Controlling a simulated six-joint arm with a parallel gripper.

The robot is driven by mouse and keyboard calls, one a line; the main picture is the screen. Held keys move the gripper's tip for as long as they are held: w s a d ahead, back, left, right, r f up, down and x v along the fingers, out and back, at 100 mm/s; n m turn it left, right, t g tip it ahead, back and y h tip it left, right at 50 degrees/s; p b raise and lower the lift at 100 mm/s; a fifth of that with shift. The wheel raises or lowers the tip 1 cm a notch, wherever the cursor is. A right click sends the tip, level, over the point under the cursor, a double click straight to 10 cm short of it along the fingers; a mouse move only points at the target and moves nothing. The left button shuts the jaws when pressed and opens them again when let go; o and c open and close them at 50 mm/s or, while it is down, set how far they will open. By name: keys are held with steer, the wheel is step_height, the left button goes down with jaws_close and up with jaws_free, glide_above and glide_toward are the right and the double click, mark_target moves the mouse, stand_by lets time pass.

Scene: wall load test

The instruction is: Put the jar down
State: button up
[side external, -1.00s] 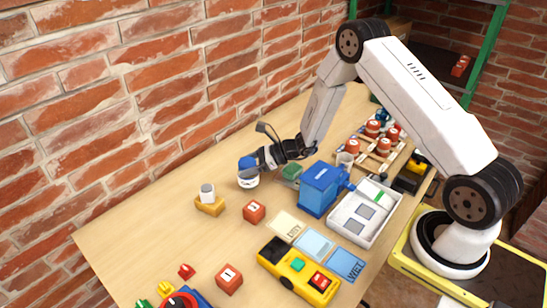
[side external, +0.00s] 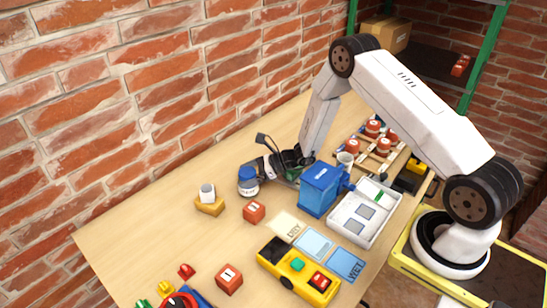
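The jar (side external: 248,187), with a blue lid and a pale body, is upright left of the middle of the table, on the wood or very close to it. My gripper (side external: 261,176) is low and nearly level, coming in from the right, with its tip right at the jar's side. The fingers are small and partly hidden by the jar, so I cannot tell whether they are closed on it or just beside it.
A yellow block with a grey-white cup (side external: 207,192) stands left of the jar, and a red cube (side external: 254,212) stands in front. A blue box (side external: 321,190) and white tray (side external: 364,213) are to the right. The brick wall (side external: 150,110) is behind. Bare table lies left.

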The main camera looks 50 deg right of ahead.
steer(key=shift+r, duration=0.1)
steer(key=shift+r, duration=0.15)
steer(key=shift+v, duration=3.7)
